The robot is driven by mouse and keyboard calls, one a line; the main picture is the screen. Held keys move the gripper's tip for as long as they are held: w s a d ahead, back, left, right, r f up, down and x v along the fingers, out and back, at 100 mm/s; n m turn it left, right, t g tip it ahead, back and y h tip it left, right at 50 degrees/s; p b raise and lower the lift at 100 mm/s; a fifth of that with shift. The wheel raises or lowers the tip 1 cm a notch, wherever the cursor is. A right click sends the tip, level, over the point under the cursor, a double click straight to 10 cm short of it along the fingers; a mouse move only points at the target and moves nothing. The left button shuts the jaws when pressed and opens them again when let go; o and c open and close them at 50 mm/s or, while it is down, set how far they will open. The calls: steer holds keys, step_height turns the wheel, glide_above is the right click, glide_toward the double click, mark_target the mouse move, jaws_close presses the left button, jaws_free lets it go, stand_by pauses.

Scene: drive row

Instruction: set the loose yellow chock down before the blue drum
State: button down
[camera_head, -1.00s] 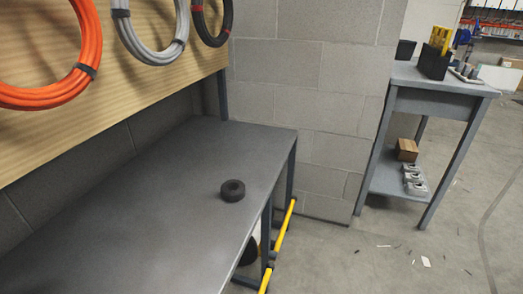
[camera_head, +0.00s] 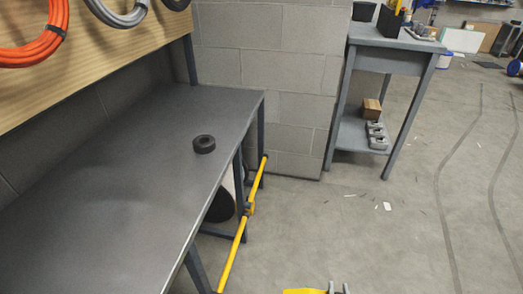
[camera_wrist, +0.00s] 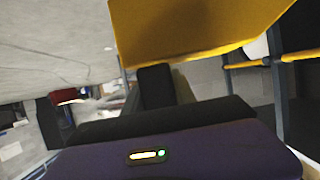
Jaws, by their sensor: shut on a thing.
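The yellow chock (camera_wrist: 190,30) fills the upper middle of the wrist view, held in my gripper (camera_wrist: 155,85). A dark finger meets its lower edge; the other finger is mostly hidden. In the head view a sliver of the yellow chock (camera_head: 304,291) shows at the bottom edge, beside the grey tips of my gripper (camera_head: 339,288), above bare floor. A small blue thing with a pale face (camera_head: 515,68) is cut by the right edge of the head view, far off on the floor; it may be the blue drum, but I cannot tell.
A grey side table (camera_head: 385,38) stands at the back. The floor (camera_head: 370,240) at right is mostly clear, with small scraps.

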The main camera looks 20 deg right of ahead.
steer(key=w+a+r+n+t+y, duration=0.1)
steer(key=w+a+r+n+y, duration=0.25)
steer(key=w+a+r, duration=0.5)
steer(key=w+a+r+n+t+y, duration=0.1)
steer(key=w+a+r+n+y, duration=0.3)
steer(key=a+r, duration=0.65)
steer(key=s+d+r+p, duration=0.1)
steer(key=s+r+p, duration=0.3)
steer(key=r+p, duration=0.7)
steer(key=s+d+r+p, duration=0.1)
steer(key=s+r+p, duration=0.3)
steer(key=r+p, duration=0.7)
steer(key=m+p, duration=0.1)
steer(key=p, duration=0.2)
steer(key=shift+r, duration=0.4)
steer(key=shift+a+f, duration=0.1)
